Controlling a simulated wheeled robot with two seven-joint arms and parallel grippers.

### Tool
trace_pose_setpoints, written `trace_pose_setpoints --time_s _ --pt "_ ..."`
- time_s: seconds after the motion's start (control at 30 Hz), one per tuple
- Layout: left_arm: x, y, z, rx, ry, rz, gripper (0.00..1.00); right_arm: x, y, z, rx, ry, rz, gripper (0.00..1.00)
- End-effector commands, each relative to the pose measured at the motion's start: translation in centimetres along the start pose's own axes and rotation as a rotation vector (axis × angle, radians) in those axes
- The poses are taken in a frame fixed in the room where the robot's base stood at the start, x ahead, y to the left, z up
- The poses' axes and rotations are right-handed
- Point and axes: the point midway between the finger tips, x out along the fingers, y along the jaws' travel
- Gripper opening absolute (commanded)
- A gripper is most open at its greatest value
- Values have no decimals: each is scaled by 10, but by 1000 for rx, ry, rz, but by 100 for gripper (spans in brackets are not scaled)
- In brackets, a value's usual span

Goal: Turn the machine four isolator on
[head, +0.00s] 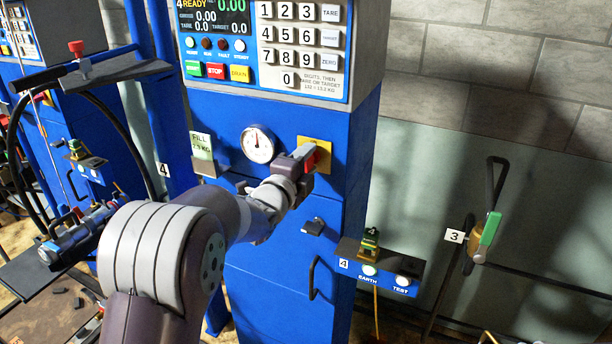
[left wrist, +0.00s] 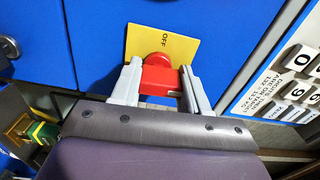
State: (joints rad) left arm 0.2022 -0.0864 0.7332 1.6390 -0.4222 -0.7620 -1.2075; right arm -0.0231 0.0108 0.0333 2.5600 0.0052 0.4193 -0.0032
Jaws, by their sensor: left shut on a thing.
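The machine four isolator is a red handle (left wrist: 157,78) on a yellow plate (left wrist: 183,47) on the blue cabinet front. In the left wrist view the word OFF shows on the plate. In the head view the yellow plate (head: 318,150) is partly covered by my left gripper (head: 306,157). My left gripper's two grey fingers (left wrist: 158,86) are on either side of the red handle and shut on it. The handle's exact angle is hard to tell. My right gripper is not in view.
A pressure gauge (head: 257,144) and a FILL card (head: 202,146) are left of the isolator. Above are the keypad (head: 302,38) and the STOP button (head: 215,70). Below right is a small shelf with EARTH and TEST buttons (head: 369,269). A green-handled valve (head: 490,229) is on the right.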

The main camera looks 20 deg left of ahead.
Motion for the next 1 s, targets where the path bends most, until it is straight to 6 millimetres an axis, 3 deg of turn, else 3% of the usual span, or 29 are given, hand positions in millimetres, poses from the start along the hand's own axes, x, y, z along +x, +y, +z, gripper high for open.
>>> trace_pose_setpoints --time_s 0.2,0.7,0.73,0.77,0.8,1.0 --pt "0 4 0 51 1 6 14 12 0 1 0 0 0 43" --pt "0 2 0 66 1 6 14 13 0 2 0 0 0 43" --pt "0 2 0 65 1 6 54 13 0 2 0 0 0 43" --pt "0 2 0 65 1 6 64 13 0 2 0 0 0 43" --pt "0 2 0 65 1 5 70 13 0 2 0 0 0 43" --pt "0 1 0 64 1 3 70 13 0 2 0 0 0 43"
